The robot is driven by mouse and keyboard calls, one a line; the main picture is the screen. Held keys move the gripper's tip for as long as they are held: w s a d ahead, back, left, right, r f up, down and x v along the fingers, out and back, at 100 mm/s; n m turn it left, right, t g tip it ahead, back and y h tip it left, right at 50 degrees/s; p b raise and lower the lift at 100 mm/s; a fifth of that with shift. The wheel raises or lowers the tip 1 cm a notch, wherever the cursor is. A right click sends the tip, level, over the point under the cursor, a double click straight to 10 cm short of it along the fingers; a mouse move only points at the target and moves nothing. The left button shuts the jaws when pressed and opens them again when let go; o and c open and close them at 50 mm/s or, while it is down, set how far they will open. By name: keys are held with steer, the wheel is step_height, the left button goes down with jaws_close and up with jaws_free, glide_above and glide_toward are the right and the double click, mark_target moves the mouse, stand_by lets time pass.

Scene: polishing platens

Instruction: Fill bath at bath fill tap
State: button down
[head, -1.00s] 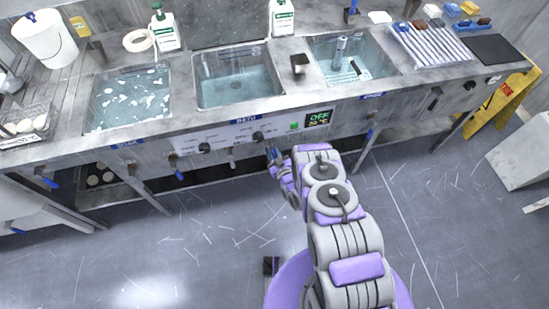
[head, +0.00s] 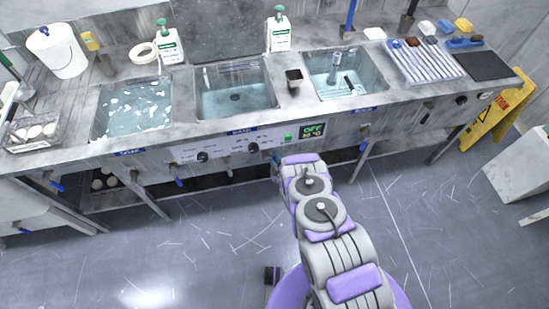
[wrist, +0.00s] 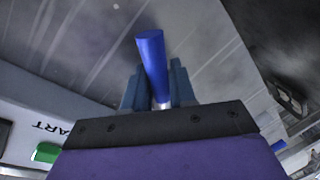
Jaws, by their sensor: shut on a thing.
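The bath is the middle sunken basin (head: 236,98) in the steel bench, with clear water in it and a dark drain at the bottom. A blue tap lever (wrist: 151,50) stands between my fingers in the wrist view. My gripper (wrist: 157,92) is shut on this lever, below the bench front. In the head view my gripper (head: 277,158) is at the front panel, right of the dark knobs, mostly hidden by my own arm.
A left basin (head: 133,108) holds water with white flecks, and a right basin (head: 345,75) holds water and a metal fitting. A green button (head: 288,136) sits beside the display. A yellow floor sign (head: 495,110) stands at the right. The floor in front is open.

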steer(key=shift+s+n, duration=0.1)
steer(key=shift+n, duration=0.2)
stand_by(0.4)
steer(key=c, duration=1.1)
jaws_free()
steer(key=shift+d+r, duration=0.1)
